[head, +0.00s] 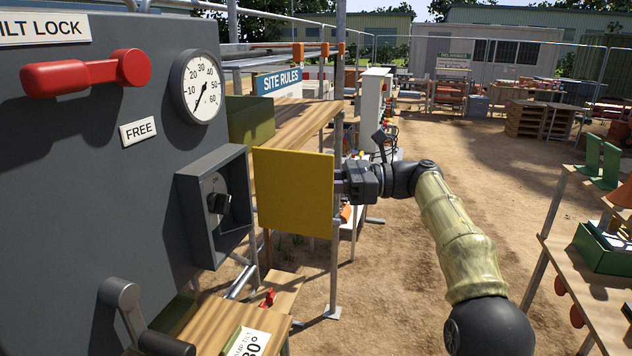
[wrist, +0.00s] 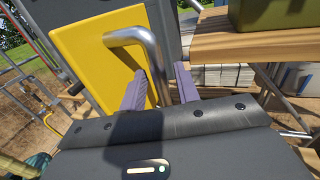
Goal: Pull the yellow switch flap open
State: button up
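The yellow switch flap (head: 293,190) stands swung out from the grey switch box (head: 188,228), its plain face toward the head camera. The box front is uncovered and a black rotary switch (head: 218,203) shows inside. My gripper (head: 343,183) is at the flap's right edge, on its far side, with the fingers largely hidden there. The wrist view shows the flap (wrist: 88,45) with a bent metal handle (wrist: 138,34). The purple fingers of my gripper (wrist: 160,85) lie on either side of the handle. Whether they press on it is unclear.
The grey panel (head: 90,190) carries a red lever (head: 85,73) and a gauge (head: 201,87). A wooden shelf (head: 300,130) with a green bin (head: 250,119) stands behind the flap. A workbench (head: 590,280) is at right. Open dirt ground lies between.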

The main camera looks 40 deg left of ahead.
jog(key=p+v, duration=0.6)
jog(key=v, duration=1.1)
jog(key=shift+p, duration=0.4)
